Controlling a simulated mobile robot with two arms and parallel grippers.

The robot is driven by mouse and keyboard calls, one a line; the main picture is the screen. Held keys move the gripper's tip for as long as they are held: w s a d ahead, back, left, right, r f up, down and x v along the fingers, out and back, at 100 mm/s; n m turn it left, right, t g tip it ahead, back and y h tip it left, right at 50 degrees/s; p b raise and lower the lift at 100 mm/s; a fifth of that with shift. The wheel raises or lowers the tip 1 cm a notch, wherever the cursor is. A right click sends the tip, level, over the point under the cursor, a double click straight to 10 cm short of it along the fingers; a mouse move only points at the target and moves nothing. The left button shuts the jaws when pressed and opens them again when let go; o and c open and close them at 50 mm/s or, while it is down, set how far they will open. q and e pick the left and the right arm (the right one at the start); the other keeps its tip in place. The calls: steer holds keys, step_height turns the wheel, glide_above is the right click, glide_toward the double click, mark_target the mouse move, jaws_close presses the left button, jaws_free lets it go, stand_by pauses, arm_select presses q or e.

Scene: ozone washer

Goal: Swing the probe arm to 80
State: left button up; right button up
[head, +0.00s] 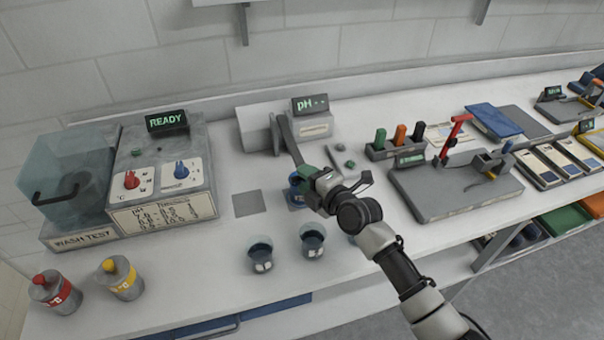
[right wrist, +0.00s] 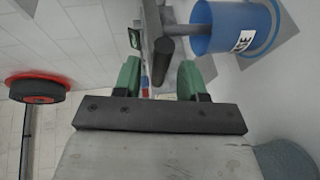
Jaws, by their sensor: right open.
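The probe arm (head: 289,141) is a dark grey bar on the pH station (head: 258,125), slanting from its post towards the front of the bench. The station's display (head: 310,105) reads "pH --". My right gripper (head: 311,181) is open at the arm's front end and partly hides it. In the right wrist view, a dark round handle (right wrist: 163,58) on the bar (right wrist: 152,18) shows between the spread green fingers (right wrist: 160,78); I cannot tell whether they touch it. A blue labelled cup (right wrist: 222,28) is beside the bar; it also shows behind my gripper in the head view (head: 295,186).
Two dark cups (head: 260,255) (head: 312,238) stand near the front edge. A washer (head: 160,175) showing "READY" is at left, with red-capped (head: 54,294) and yellow-capped (head: 121,281) bottles before it. A grey device (head: 450,188) with a red lever stands at right.

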steer(key=shift+w+a, duration=0.3)
steer(key=shift+w, duration=0.05)
steer(key=shift+w+a+f, duration=0.1)
steer(key=shift+w+a, duration=0.05)
steer(key=shift+w, duration=0.05)
steer(key=shift+a, duration=0.1)
steer(key=c, duration=0.4)
arm_select(q)
steer(key=shift+w+d+r, duration=0.15)
steer(key=shift+w, duration=0.25)
arm_select(e)
steer(key=shift+f, duration=0.1)
jaws_close()
